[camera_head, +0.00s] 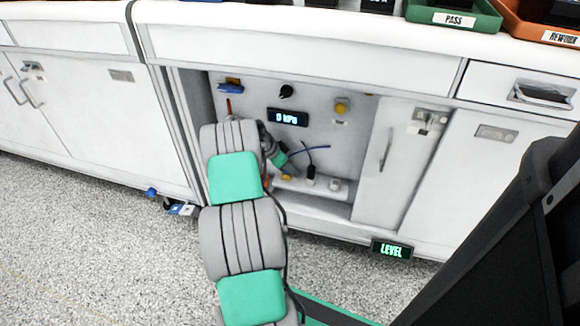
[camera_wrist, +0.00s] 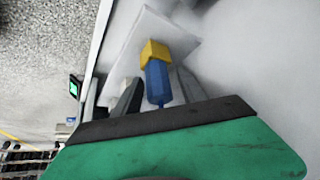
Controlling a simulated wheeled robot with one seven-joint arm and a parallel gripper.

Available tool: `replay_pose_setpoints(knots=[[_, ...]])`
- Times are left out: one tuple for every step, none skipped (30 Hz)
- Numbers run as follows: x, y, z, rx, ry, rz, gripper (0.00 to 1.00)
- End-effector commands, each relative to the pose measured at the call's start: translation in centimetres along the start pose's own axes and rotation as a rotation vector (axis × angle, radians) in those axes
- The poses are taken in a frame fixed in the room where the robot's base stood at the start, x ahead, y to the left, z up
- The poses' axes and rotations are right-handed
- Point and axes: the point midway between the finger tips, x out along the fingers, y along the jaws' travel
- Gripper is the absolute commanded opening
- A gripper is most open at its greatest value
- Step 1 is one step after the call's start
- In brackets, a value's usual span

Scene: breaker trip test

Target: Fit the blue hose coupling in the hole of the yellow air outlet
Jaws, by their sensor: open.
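In the wrist view, the yellow air outlet (camera_wrist: 155,51) is a small block on a pale plate. The blue hose coupling (camera_wrist: 157,82) lies in line with it, its far end meeting the yellow block. The hole is hidden, so I cannot tell how deep the coupling sits. My gripper (camera_wrist: 158,90) is open, with one finger on each side of the coupling and gaps visible. In the head view, my gripper (camera_head: 290,171) is low inside the open cabinet, beside a small yellow block (camera_head: 286,178) on the ledge. The coupling is not clear there.
The cabinet's back panel carries a "0 kPa" display (camera_head: 288,118), a black knob (camera_head: 286,91) and a yellow knob (camera_head: 341,107). A dark plug (camera_head: 311,172) with a blue hose (camera_head: 312,149) stands right of my gripper. A cabinet door (camera_head: 388,165) bounds the opening on the right.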

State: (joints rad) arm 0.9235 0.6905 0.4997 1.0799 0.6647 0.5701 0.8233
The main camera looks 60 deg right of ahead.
Motion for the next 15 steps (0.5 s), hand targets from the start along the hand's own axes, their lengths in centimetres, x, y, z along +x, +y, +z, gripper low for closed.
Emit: replay_pose_setpoints(knots=[[0.0,0.0,0.0,0.0,0.0,-0.001,0.5],[0.0,0.0,0.0,0.0,0.0,-0.001,0.5],[0.0,0.0,0.0,0.0,0.0,-0.001,0.5],[-0.1,0.0,0.0,0.0,0.0,-0.001,0.5],[-0.3,-0.1,-0.1,0.0,0.0,-0.002,0.5],[-0.7,-0.1,-0.1,0.0,0.0,-0.002,0.5],[-1.1,-0.1,-0.2,0.0,0.001,-0.002,0.5],[-1.6,-0.1,-0.2,0.0,0.001,-0.003,0.5],[-2.5,-0.1,-0.3,-0.001,0.001,-0.004,0.5],[-3.2,-0.2,-0.3,-0.001,0.001,-0.004,0.5],[-3.9,-0.2,-0.3,-0.001,0.001,-0.005,0.5],[-4.7,-0.1,-0.3,-0.002,0.001,-0.004,0.5],[-5.3,-0.1,-0.3,-0.002,0.001,-0.004,0.5],[-5.9,-0.1,-0.3,-0.002,0.0,-0.004,0.5],[-6.6,-0.1,-0.2,-0.001,0.0,-0.003,0.5]])
